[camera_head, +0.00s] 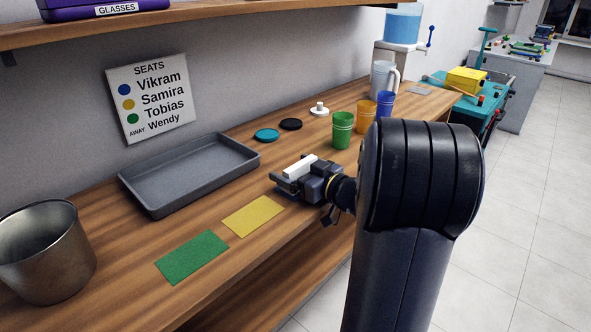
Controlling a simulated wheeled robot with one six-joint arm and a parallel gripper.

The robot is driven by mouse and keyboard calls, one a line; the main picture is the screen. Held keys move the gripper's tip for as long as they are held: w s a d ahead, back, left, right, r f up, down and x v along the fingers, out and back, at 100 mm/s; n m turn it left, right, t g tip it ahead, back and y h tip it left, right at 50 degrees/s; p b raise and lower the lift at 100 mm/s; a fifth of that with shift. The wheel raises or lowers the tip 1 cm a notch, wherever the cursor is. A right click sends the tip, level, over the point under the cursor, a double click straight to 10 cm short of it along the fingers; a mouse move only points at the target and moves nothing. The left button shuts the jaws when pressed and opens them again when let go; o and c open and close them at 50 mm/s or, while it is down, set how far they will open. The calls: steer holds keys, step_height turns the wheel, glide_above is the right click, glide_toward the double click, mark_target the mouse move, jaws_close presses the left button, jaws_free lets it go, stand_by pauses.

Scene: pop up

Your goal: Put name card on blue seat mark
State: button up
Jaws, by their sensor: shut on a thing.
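My gripper (285,181) is shut on a small white block-like name card (299,167), low over the wooden counter, to the right of the yellow mark. Any writing on the card cannot be read from here. The yellow seat mark (253,216) and the green seat mark (192,257) lie flat and bare along the counter's front. No blue seat mark shows; my gripper and arm cover the counter to the right of the yellow one. The sign (149,98) on the wall lists a blue dot with Vikram, yellow with Samira, green with Tobias, and Wendy as away.
A grey tray (131,183) sits behind the marks, and a metal bucket (48,255) stands at the left. Green (342,131), orange (366,114) and blue (386,103) cups stand to the right. Teal (267,135) and black (290,124) discs lie behind my gripper.

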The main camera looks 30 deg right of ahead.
steer(key=o, duration=0.7)
steer(key=shift+f, duration=0.1)
steer(key=shift+s+r, duration=0.2)
steer(key=p+v, duration=0.1)
steer(key=v, duration=1)
steer(key=shift+s+d+p, duration=0.15)
steer(key=shift+s+p, duration=0.2)
